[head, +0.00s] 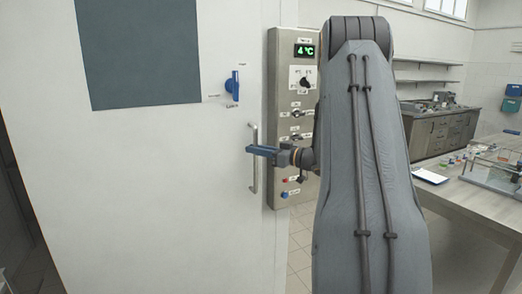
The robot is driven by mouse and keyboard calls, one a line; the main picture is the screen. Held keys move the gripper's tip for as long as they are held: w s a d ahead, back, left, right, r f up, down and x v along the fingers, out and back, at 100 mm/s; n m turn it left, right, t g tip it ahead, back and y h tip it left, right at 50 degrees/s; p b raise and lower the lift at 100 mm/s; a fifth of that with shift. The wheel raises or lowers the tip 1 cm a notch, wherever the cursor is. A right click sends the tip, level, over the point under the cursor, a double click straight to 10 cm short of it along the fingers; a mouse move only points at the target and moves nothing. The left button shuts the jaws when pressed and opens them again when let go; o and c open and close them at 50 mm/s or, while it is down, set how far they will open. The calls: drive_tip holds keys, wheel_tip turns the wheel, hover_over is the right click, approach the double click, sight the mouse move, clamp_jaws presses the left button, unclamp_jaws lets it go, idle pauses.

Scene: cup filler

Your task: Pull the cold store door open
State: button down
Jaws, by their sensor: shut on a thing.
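The cold store door (150,180) is a large white panel filling the left of the head view, with a dark grey window panel (138,52) in its upper part. A vertical metal bar handle (255,180) stands near the door's right edge. My gripper (262,151) reaches in from the right and is shut on the handle's upper half. A blue lever (235,86) sits on the door above the handle. My grey arm hides part of the room to the right.
A control panel (294,130) with a green 4 °C display and several knobs stands just right of the door edge. At the right, a lab table (478,205) carries a clear box and a clipboard. A dark cabinet (440,130) stands behind. Tiled floor shows below the panel.

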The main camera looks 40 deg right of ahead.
drive_tip(key=shift+d+r, duration=0.15)
drive_tip(key=shift+d, duration=0.45)
drive_tip(key=c, duration=2)
unclamp_jaws()
drive_tip(key=b+v, duration=0.2)
drive_tip(key=v, duration=0.5)
drive_tip(key=shift+s+d, duration=0.2)
drive_tip(key=shift+s, duration=0.15)
